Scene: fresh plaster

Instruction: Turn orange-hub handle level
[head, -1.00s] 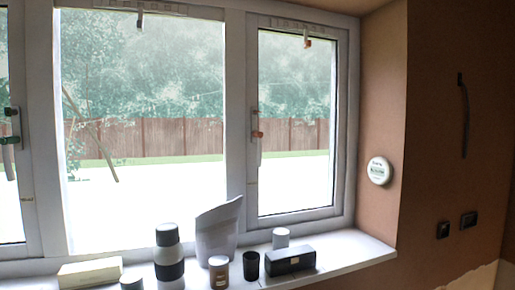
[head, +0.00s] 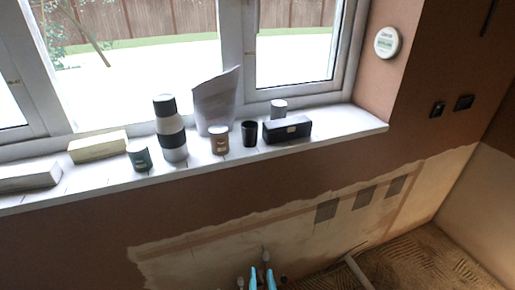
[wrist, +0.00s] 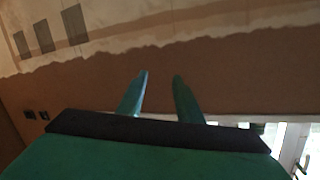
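My gripper (head: 262,277) shows at the bottom edge of the head view, low in front of the wall below the windowsill. Its two teal fingers stand apart with nothing between them, as the wrist view (wrist: 160,78) also shows. The orange-hub handle on the right-hand window is not clearly in the head view now; that window (head: 295,60) shows only its lower part. In the wrist view, which is upside down, a pale handle-like shape (wrist: 302,150) is on a window frame at the lower right edge. I cannot tell its hub colour.
The white windowsill (head: 345,128) holds a black box (head: 287,130), a black cup (head: 249,133), a brown jar (head: 219,140), a banded bottle (head: 173,145), a grey vase-like thing (head: 215,100) and more boxes. A round white disc (head: 387,42) is on the right wall.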

